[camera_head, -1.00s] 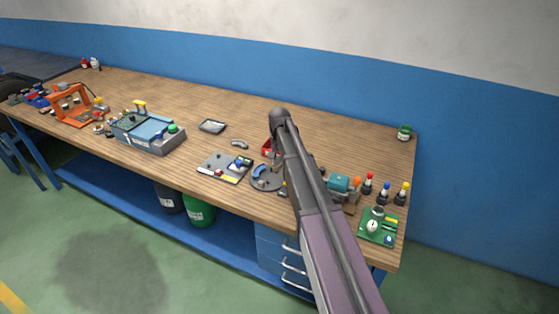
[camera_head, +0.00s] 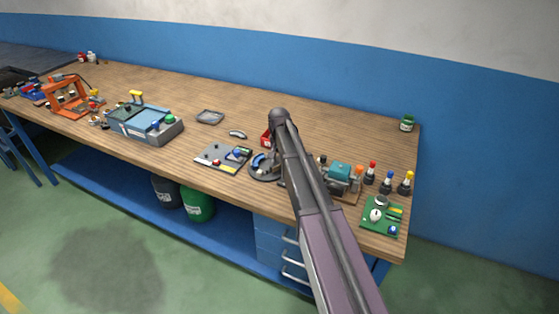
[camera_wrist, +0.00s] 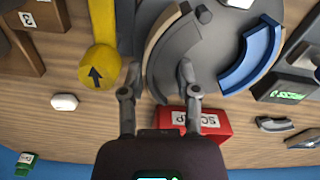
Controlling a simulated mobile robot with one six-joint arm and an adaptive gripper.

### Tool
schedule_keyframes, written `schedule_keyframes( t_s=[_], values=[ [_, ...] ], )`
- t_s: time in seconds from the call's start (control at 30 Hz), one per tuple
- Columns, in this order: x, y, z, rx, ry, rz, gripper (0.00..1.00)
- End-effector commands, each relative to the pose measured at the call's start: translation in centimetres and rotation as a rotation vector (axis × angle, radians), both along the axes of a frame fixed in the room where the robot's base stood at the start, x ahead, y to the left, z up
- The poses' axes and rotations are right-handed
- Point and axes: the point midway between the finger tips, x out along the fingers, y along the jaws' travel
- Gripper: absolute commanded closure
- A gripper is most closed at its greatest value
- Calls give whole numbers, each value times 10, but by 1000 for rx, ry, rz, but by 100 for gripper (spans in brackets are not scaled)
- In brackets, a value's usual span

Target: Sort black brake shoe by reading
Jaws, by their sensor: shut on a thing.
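In the wrist view my gripper (camera_wrist: 160,74) is shut on a curved brake shoe (camera_wrist: 154,58) with a dark body and a tan outer edge. The shoe is at the rim of a round grey plate (camera_wrist: 203,60); I cannot tell whether it is lifted. A blue shoe (camera_wrist: 252,56) lies on the plate's other side. A red bin marked SCRAP (camera_wrist: 208,123) stands close by the right finger. A small display with green characters (camera_wrist: 287,96) is at the right, too small to read. In the head view my arm hides the gripper; the plate (camera_head: 258,174) shows beside it.
A loose grey curved piece (camera_head: 237,133) and a grey tray (camera_head: 210,117) lie on the bench. A grey board (camera_head: 212,158) is left of the plate. A teal device (camera_head: 343,174), screwdrivers and a green board (camera_head: 381,216) are at the right.

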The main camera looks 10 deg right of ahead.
Motion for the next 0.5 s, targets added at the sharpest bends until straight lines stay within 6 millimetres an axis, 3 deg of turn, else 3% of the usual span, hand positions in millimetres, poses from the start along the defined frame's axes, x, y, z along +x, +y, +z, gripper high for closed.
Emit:
schedule_keyframes(
  t_s=[0.5],
  values=[
    [0,1,-11,0,0,1,100]
  ],
)
